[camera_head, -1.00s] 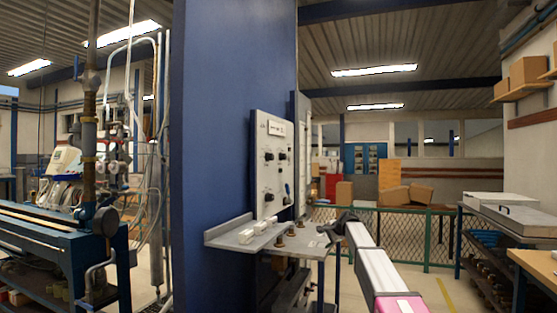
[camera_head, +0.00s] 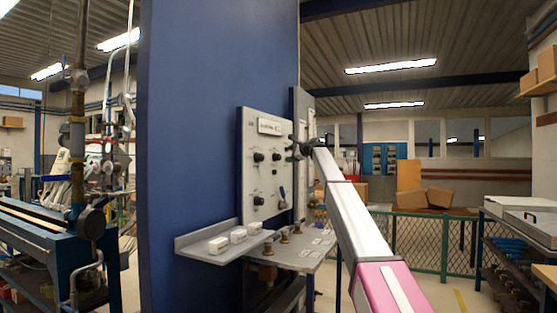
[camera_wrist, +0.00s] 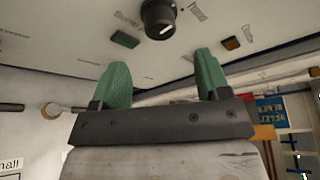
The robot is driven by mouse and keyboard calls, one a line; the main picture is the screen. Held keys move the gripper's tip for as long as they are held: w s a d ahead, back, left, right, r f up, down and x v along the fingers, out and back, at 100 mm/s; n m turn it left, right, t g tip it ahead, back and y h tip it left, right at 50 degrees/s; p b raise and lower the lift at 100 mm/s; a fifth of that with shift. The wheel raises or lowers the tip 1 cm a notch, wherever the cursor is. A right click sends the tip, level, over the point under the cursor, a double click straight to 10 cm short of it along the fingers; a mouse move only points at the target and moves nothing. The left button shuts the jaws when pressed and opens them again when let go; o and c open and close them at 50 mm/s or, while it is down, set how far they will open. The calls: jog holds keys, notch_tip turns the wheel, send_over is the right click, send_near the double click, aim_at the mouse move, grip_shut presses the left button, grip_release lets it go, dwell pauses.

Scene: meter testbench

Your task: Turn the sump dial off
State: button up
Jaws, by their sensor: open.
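A pale control panel (camera_head: 247,150) with several black dials stands on the blue wall in the head view. In the wrist view a round black dial (camera_wrist: 158,18) with a white pointer mark sits at the top of the picture, on the panel face. The small print around it is too blurred to tell whether it is the sump dial. My gripper (camera_wrist: 162,68) is open and empty, its two green fingers apart on either side below the dial and not around it. In the head view my gripper (camera_head: 303,148) is small and dark at the panel's right side.
A dark green block (camera_wrist: 125,40) and an orange-lit one (camera_wrist: 231,43) flank the dial. A grey shelf (camera_head: 205,257) with white blocks juts out under the panel. A second panel (camera_head: 301,105) stands behind it. A mesh fence (camera_head: 415,243) crosses the back.

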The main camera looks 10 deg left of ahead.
aim_at(280, 157)
jog(key=x, duration=0.9)
jog(key=shift+w+f, duration=0.15)
jog(key=c, duration=0.9)
